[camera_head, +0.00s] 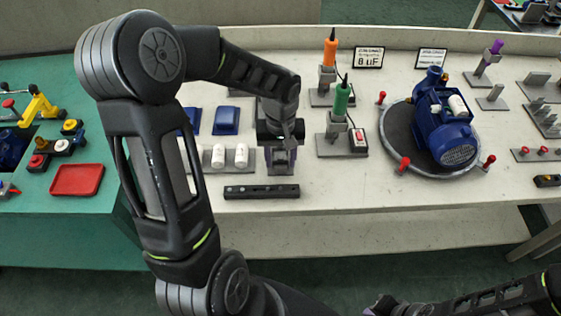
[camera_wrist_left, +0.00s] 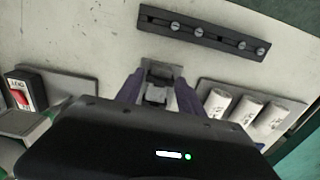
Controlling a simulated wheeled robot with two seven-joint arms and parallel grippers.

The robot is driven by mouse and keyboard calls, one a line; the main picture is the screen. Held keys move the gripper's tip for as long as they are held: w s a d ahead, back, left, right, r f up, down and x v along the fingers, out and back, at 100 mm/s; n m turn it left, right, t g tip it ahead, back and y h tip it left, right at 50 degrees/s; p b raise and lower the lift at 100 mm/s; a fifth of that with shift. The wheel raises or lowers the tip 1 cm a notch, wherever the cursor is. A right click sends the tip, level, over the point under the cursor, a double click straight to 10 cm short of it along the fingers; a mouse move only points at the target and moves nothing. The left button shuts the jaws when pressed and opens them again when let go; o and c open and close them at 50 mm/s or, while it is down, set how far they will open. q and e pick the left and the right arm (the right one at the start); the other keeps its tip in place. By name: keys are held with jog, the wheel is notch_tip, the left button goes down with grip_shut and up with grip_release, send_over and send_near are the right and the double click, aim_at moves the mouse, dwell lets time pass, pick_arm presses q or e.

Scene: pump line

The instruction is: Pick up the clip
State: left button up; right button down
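My left gripper (camera_head: 280,168) points down at a small grey stand on the bench, between the white cylinders and the green-handled tool. In the left wrist view its two purple fingers (camera_wrist_left: 157,92) are spread apart. A small dark and grey piece, which looks like the clip (camera_wrist_left: 156,94), stands between them on a light grey plate. I see gaps beside it, though contact lower down is hidden by the gripper body. In the head view the gripper mostly covers this piece. Part of my right arm shows at the bottom right; its fingers are not clear.
A black slotted bar (camera_head: 262,192) lies just in front. A green-handled tool (camera_head: 342,98) and a box with a red switch (camera_head: 358,140) stand to the right. A blue pump (camera_head: 440,125) sits on a round plate farther right.

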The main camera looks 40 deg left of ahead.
aim_at(280, 160)
pick_arm(q)
grip_shut()
dwell(0.3)
notch_tip(280, 160, up, 10)
jog(key=shift+b, duration=0.4)
dwell(0.6)
